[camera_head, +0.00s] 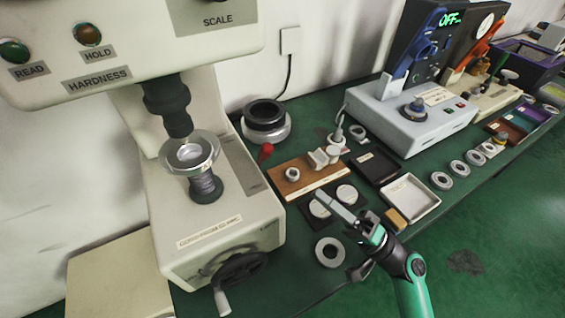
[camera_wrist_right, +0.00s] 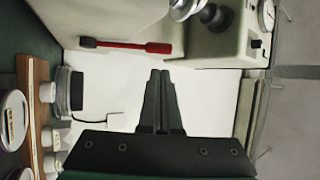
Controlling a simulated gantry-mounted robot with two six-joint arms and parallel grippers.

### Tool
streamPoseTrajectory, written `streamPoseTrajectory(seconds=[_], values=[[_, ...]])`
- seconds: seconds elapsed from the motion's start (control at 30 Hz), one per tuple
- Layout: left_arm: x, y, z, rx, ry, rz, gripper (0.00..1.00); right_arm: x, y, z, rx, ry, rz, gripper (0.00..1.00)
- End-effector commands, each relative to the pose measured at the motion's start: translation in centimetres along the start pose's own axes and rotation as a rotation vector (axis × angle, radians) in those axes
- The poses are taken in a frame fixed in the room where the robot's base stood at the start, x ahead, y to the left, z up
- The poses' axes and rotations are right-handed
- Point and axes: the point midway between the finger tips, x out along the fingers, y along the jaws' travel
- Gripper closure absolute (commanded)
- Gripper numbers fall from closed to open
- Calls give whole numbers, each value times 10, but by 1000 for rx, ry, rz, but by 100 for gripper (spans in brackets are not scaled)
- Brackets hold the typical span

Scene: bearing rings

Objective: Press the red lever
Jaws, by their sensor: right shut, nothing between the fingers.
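The red lever shows its red tip (camera_head: 266,151) in the head view, beside the right side of the hardness tester (camera_head: 205,220). In the right wrist view the lever (camera_wrist_right: 145,47) is a red bar with a dark end, lying across the picture beyond the fingertips. My right gripper (camera_head: 322,197) is shut and empty, above the bench to the right of the tester and apart from the lever. Its closed fingers (camera_wrist_right: 160,73) point toward the lever in the wrist view. My left gripper is not in view.
A wooden board (camera_head: 318,177) with small metal parts lies between the gripper and the lever. Black and silver rings (camera_head: 265,115) stand behind the lever. A white tray (camera_head: 412,199) and a loose bearing ring (camera_head: 330,252) lie near my right arm.

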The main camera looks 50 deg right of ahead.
Motion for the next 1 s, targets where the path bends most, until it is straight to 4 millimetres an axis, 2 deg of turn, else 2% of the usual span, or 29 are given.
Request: streamPoseTrajectory(seconds=[0.03,0.3,0.5,0.67,1.0], values=[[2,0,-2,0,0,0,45,12,-2,1,0,-7,-4,100],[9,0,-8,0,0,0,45,72,-3,0,0,-4,-4,100],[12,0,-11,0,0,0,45,102,-1,0,1,-2,-1,100],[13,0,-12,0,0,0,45,110,0,0,-1,1,0,100],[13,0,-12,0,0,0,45,111,0,0,0,0,1,100]])
